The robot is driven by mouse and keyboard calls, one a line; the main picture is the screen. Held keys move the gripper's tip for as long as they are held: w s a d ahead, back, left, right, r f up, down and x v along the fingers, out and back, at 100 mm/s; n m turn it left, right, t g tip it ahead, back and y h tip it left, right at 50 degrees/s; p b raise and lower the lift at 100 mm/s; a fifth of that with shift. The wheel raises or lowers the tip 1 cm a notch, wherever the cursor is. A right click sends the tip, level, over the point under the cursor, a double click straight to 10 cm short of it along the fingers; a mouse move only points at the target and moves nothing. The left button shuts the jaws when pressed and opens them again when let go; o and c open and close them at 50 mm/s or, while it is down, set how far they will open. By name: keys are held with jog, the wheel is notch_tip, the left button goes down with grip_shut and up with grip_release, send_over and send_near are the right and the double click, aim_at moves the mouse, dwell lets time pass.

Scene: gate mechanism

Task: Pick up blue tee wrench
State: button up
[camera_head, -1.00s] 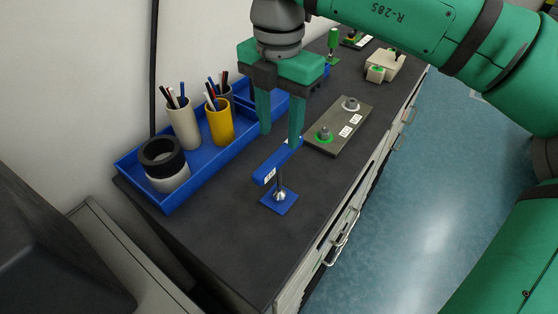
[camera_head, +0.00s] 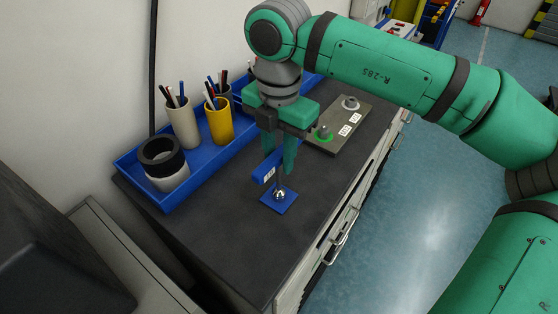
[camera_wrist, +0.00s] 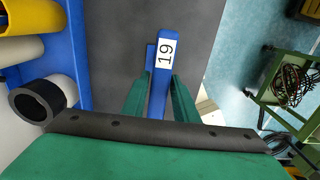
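The blue tee wrench (camera_head: 264,174) has a blue bar handle with a white label. Its metal shaft stands upright over a square blue base (camera_head: 279,203) near the bench's front. In the wrist view the wrench handle (camera_wrist: 160,90) runs upward between the fingers, and its label reads 19. My gripper (camera_head: 280,165) points down over the handle, fingers on either side of it. In the wrist view my gripper (camera_wrist: 161,76) shows fingers apart, with narrow gaps beside the bar. The handle's far part is hidden behind a finger in the head view.
A blue tray (camera_head: 170,200) with pen cups and a black-and-white roll (camera_head: 165,165) lies left along the wall. A metal plate (camera_head: 345,127) with two knobs lies behind my gripper. The dark bench top (camera_head: 225,235) is clear in front.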

grip_shut()
jog(key=shift+r, duration=0.1)
